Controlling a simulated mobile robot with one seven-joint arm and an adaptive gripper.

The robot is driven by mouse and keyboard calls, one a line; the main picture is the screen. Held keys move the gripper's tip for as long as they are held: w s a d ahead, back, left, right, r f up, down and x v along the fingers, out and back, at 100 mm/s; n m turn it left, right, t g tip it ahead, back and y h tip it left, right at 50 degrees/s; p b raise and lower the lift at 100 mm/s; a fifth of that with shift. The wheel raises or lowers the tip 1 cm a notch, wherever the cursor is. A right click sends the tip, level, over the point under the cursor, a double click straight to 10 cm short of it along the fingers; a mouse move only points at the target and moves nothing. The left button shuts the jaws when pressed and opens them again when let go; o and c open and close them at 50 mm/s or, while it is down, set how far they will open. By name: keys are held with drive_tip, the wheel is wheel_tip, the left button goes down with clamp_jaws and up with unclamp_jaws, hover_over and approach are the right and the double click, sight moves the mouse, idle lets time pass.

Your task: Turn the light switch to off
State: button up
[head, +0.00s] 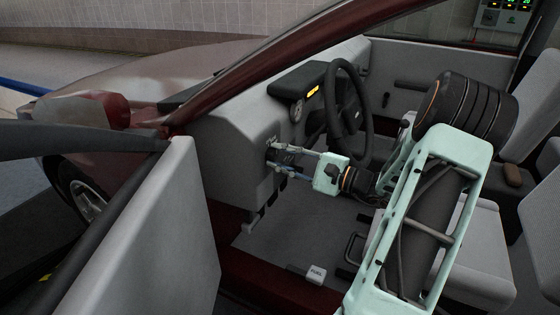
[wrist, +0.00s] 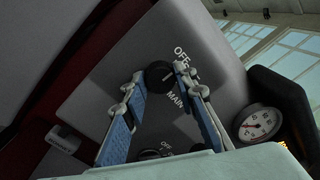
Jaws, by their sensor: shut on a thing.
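The light switch is a round black knob (wrist: 158,74) on the grey dashboard side panel, in the wrist view. The printed words OFF and MAIN stand beside it on the right. My gripper (wrist: 160,76) has its blue-and-grey fingers on either side of the knob, closed on it. In the head view my gripper (head: 270,159) reaches left to the dashboard panel, below and left of the steering wheel. There the knob is hidden by the fingers. I cannot tell clearly which way the knob's mark points.
A second knob (wrist: 152,154) with its own OFF label sits lower on the panel, partly hidden by my gripper. A round gauge (wrist: 258,124) is to the right. The steering wheel (head: 350,112) stands close above my arm. The open car door (head: 150,235) is at the left.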

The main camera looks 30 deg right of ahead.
drive_tip(key=shift+n, duration=0.3)
drive_tip(key=o, duration=1.2)
drive_tip(key=shift+c, duration=0.2)
drive_tip(key=shift+s+d, duration=0.1)
drive_tip(key=v, duration=1.1)
drive_tip(key=shift+s+d, duration=0.25)
drive_tip(key=shift+s, duration=0.1)
